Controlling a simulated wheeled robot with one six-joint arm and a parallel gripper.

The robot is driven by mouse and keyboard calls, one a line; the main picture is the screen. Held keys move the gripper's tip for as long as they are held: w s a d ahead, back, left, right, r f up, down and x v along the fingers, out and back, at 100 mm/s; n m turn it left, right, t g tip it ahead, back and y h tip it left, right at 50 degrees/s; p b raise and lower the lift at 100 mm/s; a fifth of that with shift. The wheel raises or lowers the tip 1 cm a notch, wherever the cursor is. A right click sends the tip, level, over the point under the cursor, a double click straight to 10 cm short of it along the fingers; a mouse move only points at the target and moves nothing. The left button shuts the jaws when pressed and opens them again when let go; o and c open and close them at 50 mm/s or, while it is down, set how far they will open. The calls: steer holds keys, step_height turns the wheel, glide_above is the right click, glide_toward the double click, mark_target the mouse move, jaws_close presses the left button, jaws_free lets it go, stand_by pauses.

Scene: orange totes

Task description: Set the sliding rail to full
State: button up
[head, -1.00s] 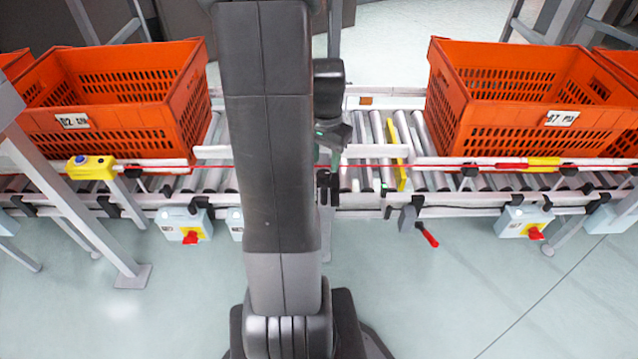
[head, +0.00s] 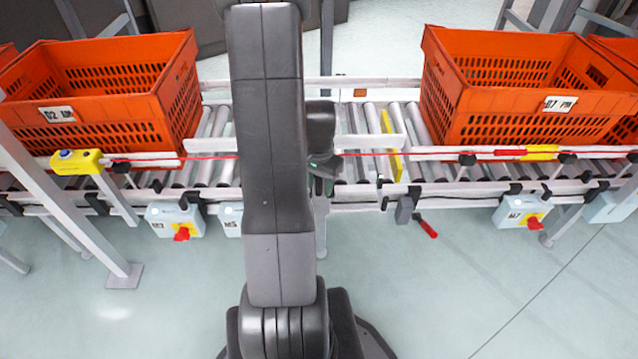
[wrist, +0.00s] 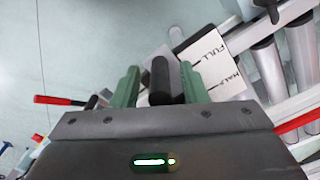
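A black upright handle (wrist: 160,78) stands between the two green fingers of my gripper (wrist: 163,88) in the wrist view. The fingers are spread, with a gap visible on each side of the handle. A white plate (wrist: 212,62) marked FULL and HALF lies just behind it. In the head view my gripper (head: 322,182) is over the front edge of the conveyor, partly behind my arm. The handle and label cannot be made out there. A long white bar (head: 372,143) lies across the rollers, perhaps the sliding rail; my arm hides its middle.
Orange totes stand on the conveyor at left (head: 105,95) and right (head: 525,90). A red-handled lever (head: 426,228) hangs from the front edge, right of my gripper. A red cord (head: 440,152) runs along the front. The floor in front is open.

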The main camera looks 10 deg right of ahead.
jaws_close()
steer(key=s+a, duration=0.1)
steer(key=s, duration=0.5)
steer(key=shift+s, duration=0.1)
jaws_free()
steer(key=shift+r, duration=0.1)
step_height(320, 180, up, 14)
steer(key=p, duration=0.4)
steer(key=shift+f, duration=0.2)
